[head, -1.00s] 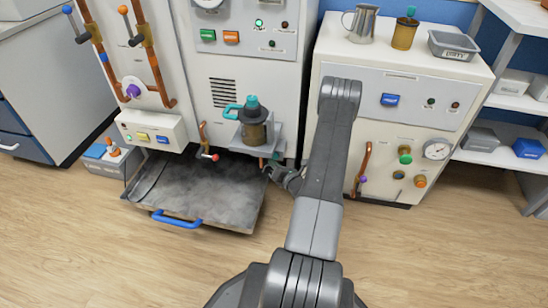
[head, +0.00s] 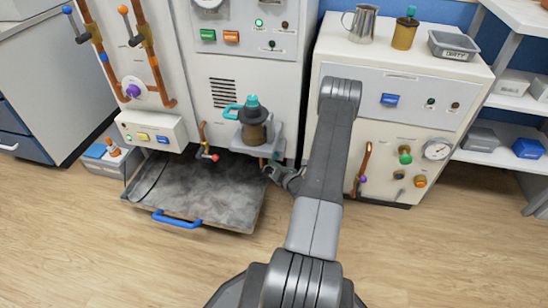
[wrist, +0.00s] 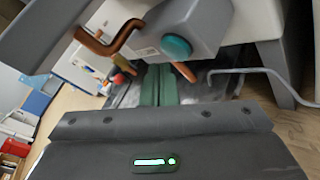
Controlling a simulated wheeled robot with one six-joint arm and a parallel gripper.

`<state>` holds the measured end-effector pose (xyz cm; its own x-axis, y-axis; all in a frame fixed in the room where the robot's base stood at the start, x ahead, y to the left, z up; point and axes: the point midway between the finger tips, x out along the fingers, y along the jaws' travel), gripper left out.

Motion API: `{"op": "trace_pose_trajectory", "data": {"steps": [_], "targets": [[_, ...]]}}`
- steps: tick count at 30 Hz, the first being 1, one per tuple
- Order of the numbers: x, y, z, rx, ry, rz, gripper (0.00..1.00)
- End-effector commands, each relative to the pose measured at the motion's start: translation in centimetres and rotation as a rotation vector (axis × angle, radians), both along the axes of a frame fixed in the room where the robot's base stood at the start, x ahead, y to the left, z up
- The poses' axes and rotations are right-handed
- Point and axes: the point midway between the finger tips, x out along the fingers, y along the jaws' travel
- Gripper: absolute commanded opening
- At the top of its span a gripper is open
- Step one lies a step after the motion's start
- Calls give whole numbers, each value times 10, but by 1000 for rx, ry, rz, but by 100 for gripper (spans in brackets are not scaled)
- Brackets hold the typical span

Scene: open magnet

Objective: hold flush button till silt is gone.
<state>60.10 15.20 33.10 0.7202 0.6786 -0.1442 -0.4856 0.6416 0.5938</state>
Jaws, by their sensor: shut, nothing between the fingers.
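A round teal button (wrist: 176,47) sits on the end of a grey block in the wrist view; I cannot read any label naming it as the flush button. My gripper (wrist: 156,70) is shut and empty, its green fingertips just below and left of the button. I cannot tell whether they touch it. In the head view my gripper (head: 270,171) is low beside the bracket (head: 277,140), partly hidden. A brownish canister (head: 254,133) with a dark top and teal handle sits at the bracket. Grey, mottled matter covers the pulled-out tray (head: 190,215); I cannot tell whether it is silt.
A copper tap with a red tip (head: 207,148) hangs above the tray, left of the canister. A white cabinet (head: 385,135) with a gauge stands to the right, carrying a metal jug (head: 361,24) and a grey tub (head: 454,45). The wooden floor in front is open.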

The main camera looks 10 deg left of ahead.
Motion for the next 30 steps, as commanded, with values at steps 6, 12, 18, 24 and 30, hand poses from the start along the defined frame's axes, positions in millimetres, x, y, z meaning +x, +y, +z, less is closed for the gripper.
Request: {"op": "trace_pose_trajectory", "data": {"steps": [6, 12, 18, 24, 30], "targets": [[0, 0, 0, 0, 0, 0, 0], [0, 0, 0, 0, 0, 0, 0], [5, 0, -1, 0, -1, 0, 0], [9, 0, 0, -1, -1, 0, 0], [9, 0, 0, 0, 0, 0, 0]]}}
